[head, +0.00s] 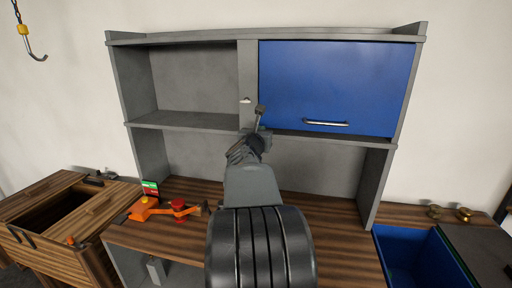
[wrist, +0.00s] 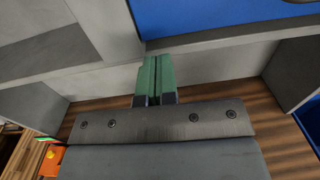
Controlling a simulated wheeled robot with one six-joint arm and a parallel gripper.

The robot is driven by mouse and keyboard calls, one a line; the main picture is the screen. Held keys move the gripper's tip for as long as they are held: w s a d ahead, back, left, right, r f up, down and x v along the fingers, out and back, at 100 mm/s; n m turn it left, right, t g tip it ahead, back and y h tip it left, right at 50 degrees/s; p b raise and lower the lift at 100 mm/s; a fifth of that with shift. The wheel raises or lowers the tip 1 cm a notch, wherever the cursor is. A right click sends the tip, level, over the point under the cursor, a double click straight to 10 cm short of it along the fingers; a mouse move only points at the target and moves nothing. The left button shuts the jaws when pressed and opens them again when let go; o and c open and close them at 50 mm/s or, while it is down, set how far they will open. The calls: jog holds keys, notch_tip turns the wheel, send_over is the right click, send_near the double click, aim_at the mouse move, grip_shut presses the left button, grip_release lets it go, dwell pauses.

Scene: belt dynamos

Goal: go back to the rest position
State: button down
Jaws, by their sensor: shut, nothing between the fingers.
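My gripper (wrist: 152,78) shows in the wrist view with its two green fingers shut together and nothing between them. In the head view my arm reaches forward over the wooden bench top, and the fingers are hard to make out there. The gripper is in front of the grey cabinet (head: 187,120), near the divider between the open compartment and the blue door (head: 335,88). The blue door is closed and has a metal handle (head: 326,123).
An orange device (head: 143,209) with a red knob stands on the bench (head: 340,222) at left. A wooden box (head: 95,210) with an opening is further left. A blue bin (head: 400,250) and brass pieces (head: 465,214) are at right. A hook (head: 37,57) hangs at upper left.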

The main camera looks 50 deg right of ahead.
jog(key=b+v, duration=0.1)
jog(key=v, duration=0.5)
jog(key=shift+a, duration=0.35)
jog(key=shift+f, duration=0.1)
jog(key=w+a+f+n+t+y, duration=0.25)
jog(key=a+f+n+y, duration=0.45)
jog(key=n, duration=0.8)
jog(key=w+a+f+n+t+y, duration=0.1)
jog(key=w+a+f+n+y, duration=0.3)
jog(key=a+f+n+y, duration=0.85)
jog(key=s+a+f+n+g+h, duration=0.1)
jog(key=s+a+n+g, duration=0.2)
jog(key=s+a+n, duration=0.2)
jog(key=s+a+f+n+g+h, duration=0.1)
jog(key=s+a+n, duration=0.4)
jog(key=a+n, duration=0.7)
jog(key=n+g+h, duration=0.1)
jog(key=n+g, duration=0.1)
jog(key=n, duration=0.3)
jog(key=shift+s+f, duration=0.3)
jog(key=shift+s, duration=0.05)
